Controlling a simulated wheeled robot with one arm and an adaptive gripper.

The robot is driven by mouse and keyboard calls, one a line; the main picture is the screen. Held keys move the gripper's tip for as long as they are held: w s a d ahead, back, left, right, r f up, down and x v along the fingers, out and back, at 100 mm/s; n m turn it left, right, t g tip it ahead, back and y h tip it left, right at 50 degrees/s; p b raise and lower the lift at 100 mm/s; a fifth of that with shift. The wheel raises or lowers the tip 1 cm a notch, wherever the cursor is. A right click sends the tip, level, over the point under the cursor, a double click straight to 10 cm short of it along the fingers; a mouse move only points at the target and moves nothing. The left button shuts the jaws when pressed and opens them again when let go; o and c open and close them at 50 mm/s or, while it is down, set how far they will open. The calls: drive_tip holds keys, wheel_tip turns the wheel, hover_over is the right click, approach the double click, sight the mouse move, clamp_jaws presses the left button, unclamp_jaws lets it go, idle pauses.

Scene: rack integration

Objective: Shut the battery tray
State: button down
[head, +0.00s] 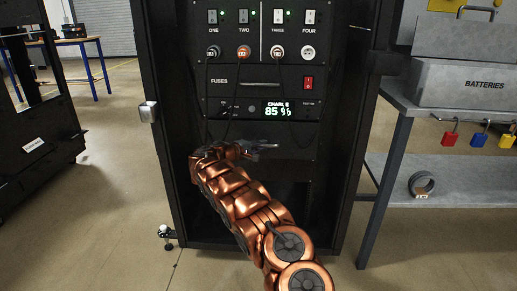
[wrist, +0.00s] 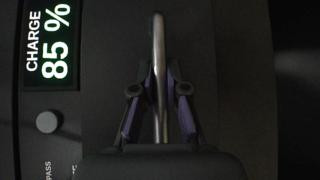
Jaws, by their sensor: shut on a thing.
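The battery tray shows in the head view as a dark front (head: 298,142) below the charge display panel, partly hidden by my arm. I cannot tell how far out it stands. In the wrist view its plain dark face (wrist: 225,60) fills the middle. A slim metal handle (wrist: 158,40) runs up the picture there. My gripper (head: 262,147) is at the tray front in the head view. In the wrist view my gripper (wrist: 160,85) has its two fingers closed on the handle, one on each side.
The charge display (head: 278,110) reads 85 %, above the tray. Cables (head: 279,72) hang from sockets over the fuse panel (head: 230,82). The rack's open frame (head: 158,120) flanks my arm. A workbench (head: 400,150) with a BATTERIES box (head: 470,84) stands at right.

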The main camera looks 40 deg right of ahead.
drive_tip(key=shift+w+d, duration=0.6)
drive_tip(key=shift+w, duration=0.05)
drive_tip(key=c, duration=1.2)
unclamp_jaws()
drive_tip(key=shift+a, duration=0.1)
drive_tip(key=a, duration=0.4)
drive_tip(key=a+r, duration=0.1)
drive_tip(key=a, duration=0.7)
drive_tip(key=shift+s+r, duration=0.3)
